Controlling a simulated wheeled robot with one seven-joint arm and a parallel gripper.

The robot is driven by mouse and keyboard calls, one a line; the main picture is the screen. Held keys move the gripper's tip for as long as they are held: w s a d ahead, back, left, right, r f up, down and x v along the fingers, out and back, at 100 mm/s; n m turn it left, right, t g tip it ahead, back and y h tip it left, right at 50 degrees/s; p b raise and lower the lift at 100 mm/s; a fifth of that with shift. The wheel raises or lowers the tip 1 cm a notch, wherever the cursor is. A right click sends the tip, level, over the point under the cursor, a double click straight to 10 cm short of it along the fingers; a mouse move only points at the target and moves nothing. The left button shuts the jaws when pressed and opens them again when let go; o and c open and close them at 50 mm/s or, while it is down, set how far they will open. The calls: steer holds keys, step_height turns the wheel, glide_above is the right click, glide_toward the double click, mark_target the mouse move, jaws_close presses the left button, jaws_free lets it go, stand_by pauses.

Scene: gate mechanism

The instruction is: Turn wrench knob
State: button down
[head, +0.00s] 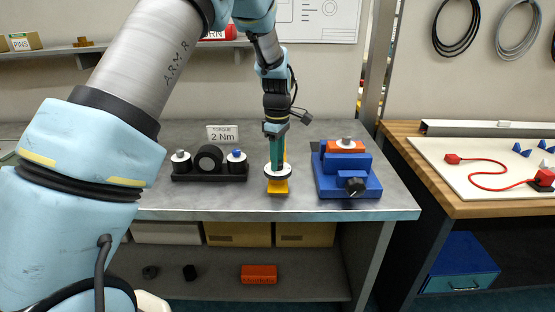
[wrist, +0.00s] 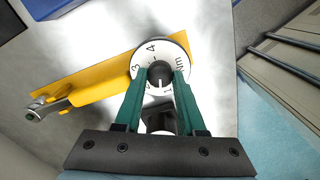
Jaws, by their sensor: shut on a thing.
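The wrench (wrist: 100,82) is yellow with a metal head at its left end in the wrist view; it lies on the grey table. Its knob is a white numbered dial (wrist: 150,48) with a black centre, showing 3, 4 and "Nm". My gripper (wrist: 162,76) has green fingers that reach down onto the dial, one on each side of the black centre, and is shut on it. In the head view my gripper (head: 277,160) points straight down at the dial (head: 279,172), with the yellow wrench (head: 278,187) below it. The fingers hide part of the dial.
A blue vise (head: 348,172) holding an orange block stands right of the wrench. A black holder (head: 210,172) with several round pieces stands left, before a "TORQUE 2 Nm" sign (head: 222,134). The table's front edge is close to the wrench. Bare table lies between these things.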

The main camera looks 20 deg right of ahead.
steer(key=m, duration=0.4)
steer(key=shift+m, duration=2.3)
steer(key=shift+c, duration=2.4)
jaws_free()
step_height(320, 180, up, 11)
steer(key=b, duration=0.3)
steer(key=shift+f, duration=0.1)
